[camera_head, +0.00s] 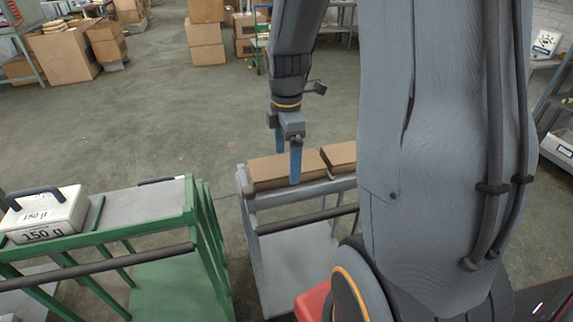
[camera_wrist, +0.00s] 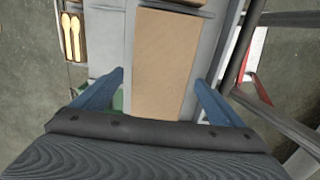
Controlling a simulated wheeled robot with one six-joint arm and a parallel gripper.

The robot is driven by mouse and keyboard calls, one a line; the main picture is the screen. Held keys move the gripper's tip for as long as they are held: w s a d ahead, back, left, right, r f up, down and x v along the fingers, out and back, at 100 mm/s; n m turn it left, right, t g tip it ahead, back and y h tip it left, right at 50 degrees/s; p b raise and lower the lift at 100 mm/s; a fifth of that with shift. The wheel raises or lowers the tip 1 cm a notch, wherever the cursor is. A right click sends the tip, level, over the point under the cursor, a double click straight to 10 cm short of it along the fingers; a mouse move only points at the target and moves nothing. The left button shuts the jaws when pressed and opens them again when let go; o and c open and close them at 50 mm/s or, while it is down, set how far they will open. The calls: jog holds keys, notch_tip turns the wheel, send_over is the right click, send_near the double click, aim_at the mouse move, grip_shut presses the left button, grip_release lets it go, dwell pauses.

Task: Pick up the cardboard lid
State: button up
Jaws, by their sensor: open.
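A flat brown cardboard piece, which looks like the lid (camera_head: 266,172), lies on top of the grey cart (camera_head: 318,188) in the head view. In the wrist view the cardboard lid (camera_wrist: 165,50) runs up the middle of the picture. My gripper (camera_head: 288,163) has blue fingers pointing down over the left cardboard piece. In the wrist view my gripper (camera_wrist: 160,78) is open, with one finger on each side of the cardboard and nothing held. I cannot tell how far above it the fingertips are. A second cardboard piece (camera_head: 341,155) lies beside it, partly hidden by my arm.
A green cart (camera_head: 150,206) stands to the left, carrying a white 150 g weight (camera_head: 48,213) with a dark handle. A brown box with wooden spoons (camera_wrist: 72,36) shows at upper left in the wrist view. Stacked cartons (camera_head: 205,35) stand far back; the floor between is clear.

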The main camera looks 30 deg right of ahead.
jog(key=shift+f, duration=1.2)
jog(key=c, duration=1.1)
jog(key=shift+r, duration=0.1)
jog(key=shift+c, duration=0.2)
